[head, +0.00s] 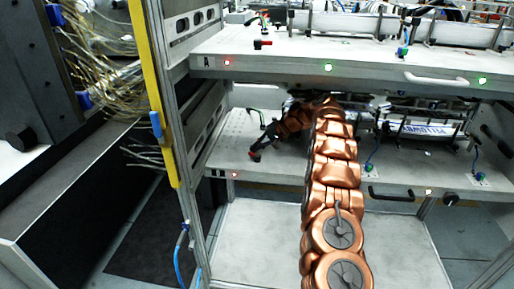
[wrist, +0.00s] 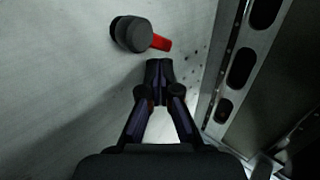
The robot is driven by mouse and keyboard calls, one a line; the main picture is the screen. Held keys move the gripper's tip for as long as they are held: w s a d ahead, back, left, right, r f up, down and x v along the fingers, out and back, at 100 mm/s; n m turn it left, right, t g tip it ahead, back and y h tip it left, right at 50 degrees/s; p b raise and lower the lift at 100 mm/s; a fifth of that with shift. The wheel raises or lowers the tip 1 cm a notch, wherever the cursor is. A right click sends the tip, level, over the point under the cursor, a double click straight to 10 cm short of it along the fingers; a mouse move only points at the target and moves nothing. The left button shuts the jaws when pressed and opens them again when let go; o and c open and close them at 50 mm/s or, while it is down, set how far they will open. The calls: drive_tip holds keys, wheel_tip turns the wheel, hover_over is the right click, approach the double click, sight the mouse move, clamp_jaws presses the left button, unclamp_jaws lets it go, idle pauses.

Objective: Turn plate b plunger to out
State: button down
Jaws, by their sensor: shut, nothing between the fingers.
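Plate B (head: 280,168) is the lower shelf, marked B at its front left. Its plunger, with a round black knob and a red end, lies near the left front in the head view (head: 254,156). In the wrist view the plunger (wrist: 131,34) sits above the fingertips, its red part pointing right and slightly down. My gripper (wrist: 159,66) is shut and empty, its tips just short of the red part with a small gap. In the head view my gripper (head: 264,141) is small and dark by the plunger, so contact is hard to judge there.
Plate A (head: 290,58) overhangs plate B, with a similar red and black plunger (head: 262,44) on it. A slotted metal side wall (wrist: 245,65) stands close on the right in the wrist view. A black handle (head: 391,194) is on plate B's front edge.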

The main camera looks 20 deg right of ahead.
drive_tip(key=shift+s+a+f+b, duration=0.1)
drive_tip(key=shift+s+a+b, duration=0.1)
drive_tip(key=shift+b, duration=0.1)
idle(0.4)
drive_tip(key=shift+s+a+b, duration=0.3)
drive_tip(key=shift+s+b, duration=0.2)
drive_tip(key=shift+b, duration=0.05)
drive_tip(key=v, duration=0.6)
drive_tip(key=shift+d+f, duration=0.2)
drive_tip(key=shift+d, duration=0.05)
drive_tip(key=s+d, duration=0.1)
drive_tip(key=d, duration=0.2)
drive_tip(key=s+d, duration=0.1)
drive_tip(key=d, duration=0.2)
drive_tip(key=s+d, duration=0.2)
drive_tip(key=d, duration=0.2)
drive_tip(key=shift+d, duration=0.1)
